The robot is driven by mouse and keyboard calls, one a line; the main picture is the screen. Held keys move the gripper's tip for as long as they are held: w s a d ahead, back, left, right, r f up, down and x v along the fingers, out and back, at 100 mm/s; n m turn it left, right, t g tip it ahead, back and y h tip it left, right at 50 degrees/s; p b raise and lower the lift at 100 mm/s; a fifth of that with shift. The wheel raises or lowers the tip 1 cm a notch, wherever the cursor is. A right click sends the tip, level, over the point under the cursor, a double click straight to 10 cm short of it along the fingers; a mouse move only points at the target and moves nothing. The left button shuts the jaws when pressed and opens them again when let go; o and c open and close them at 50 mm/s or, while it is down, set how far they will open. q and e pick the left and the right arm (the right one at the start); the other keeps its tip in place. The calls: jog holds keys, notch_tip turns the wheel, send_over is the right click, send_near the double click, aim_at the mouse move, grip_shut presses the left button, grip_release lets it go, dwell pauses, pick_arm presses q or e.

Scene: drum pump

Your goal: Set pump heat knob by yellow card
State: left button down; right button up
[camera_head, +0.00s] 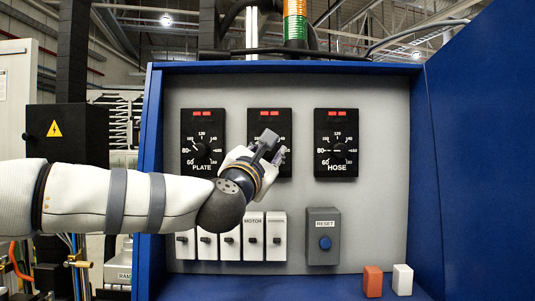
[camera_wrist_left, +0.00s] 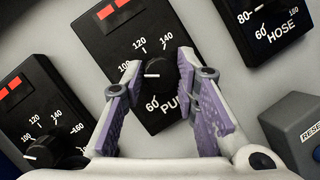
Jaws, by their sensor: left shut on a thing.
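The pump dial panel (camera_head: 262,119) is the middle of three black panels, with its lower part hidden behind my left gripper in the head view. In the left wrist view its black knob (camera_wrist_left: 161,76) has a white mark that points left, between the printed 60 and 100. My left gripper (camera_head: 271,146) is at this panel. In the left wrist view its two purple-padded fingers (camera_wrist_left: 158,66) stand on either side of the knob, shut on it. No yellow card is seen in either view. My right gripper is not in view.
The plate dial (camera_head: 201,150) is to the left and the hose dial (camera_head: 338,150) to the right. Below are several white switches (camera_head: 253,238) and a grey reset box (camera_head: 323,216). An orange block (camera_head: 373,281) and a white block (camera_head: 402,280) stand on the blue ledge.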

pick_arm(q)
jog(key=shift+m+g+h, duration=0.5)
jog(key=shift+m, duration=0.8)
jog(key=c, duration=1.3)
grip_release()
jog(key=v, duration=1.2)
